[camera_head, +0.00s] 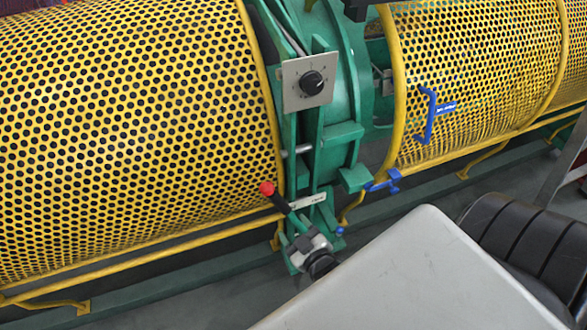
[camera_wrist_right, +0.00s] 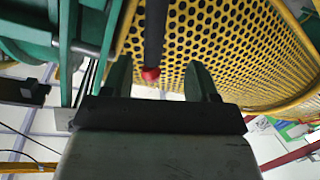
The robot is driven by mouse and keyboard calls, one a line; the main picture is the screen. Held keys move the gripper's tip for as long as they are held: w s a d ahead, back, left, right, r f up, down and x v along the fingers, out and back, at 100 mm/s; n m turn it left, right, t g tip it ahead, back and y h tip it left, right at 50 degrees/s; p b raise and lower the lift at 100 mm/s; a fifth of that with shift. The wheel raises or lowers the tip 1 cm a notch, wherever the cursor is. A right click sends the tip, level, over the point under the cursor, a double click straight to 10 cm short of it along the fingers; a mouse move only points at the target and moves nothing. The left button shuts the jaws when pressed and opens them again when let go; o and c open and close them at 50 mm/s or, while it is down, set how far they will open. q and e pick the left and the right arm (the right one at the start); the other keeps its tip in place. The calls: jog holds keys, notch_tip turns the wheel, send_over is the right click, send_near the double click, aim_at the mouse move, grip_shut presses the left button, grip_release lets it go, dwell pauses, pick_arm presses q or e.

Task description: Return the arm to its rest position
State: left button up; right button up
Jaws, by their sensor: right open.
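My right gripper (camera_wrist_right: 158,78) is open, its two dark fingers standing apart in the right wrist view. Between the fingers in that picture shows the red ball knob (camera_wrist_right: 150,74) of a dark lever (camera_wrist_right: 155,35). No finger is seen touching the knob. In the head view the red knob (camera_head: 267,188) tops the black lever (camera_head: 288,212), which leans up to the left from its mount on the green frame. A pale grey part of mine (camera_head: 420,275) fills the lower right there. My right fingertips cannot be made out in the head view. My left gripper is not in view.
A yellow perforated guard (camera_head: 130,130) fills the left, another (camera_head: 480,70) the upper right. Between them stands the green frame (camera_head: 345,110) with a grey switch plate (camera_head: 300,92) and black dial. Blue handles (camera_head: 428,115) sit on the right guard. Grey floor shows below.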

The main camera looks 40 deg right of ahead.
jog(key=shift+f, duration=0.1)
jog(key=s+a+f+g+y, duration=0.15)
jog(key=s+f+g, duration=0.3)
jog(key=f, duration=0.55)
jog(key=s+a+f+g, duration=0.25)
jog(key=s+f, duration=0.25)
jog(key=f, duration=0.5)
jog(key=s+d+f+g, duration=0.2)
jog(key=s+f+g, duration=0.2)
jog(key=s, duration=0.6)
jog(key=s+d+f+m+g, duration=0.1)
jog(key=s+f+g, duration=0.3)
jog(key=s+f, duration=0.5)
jog(key=shift+s+d+f, duration=0.15)
jog(key=shift+s+d, duration=0.2)
jog(key=shift+s, duration=0.55)
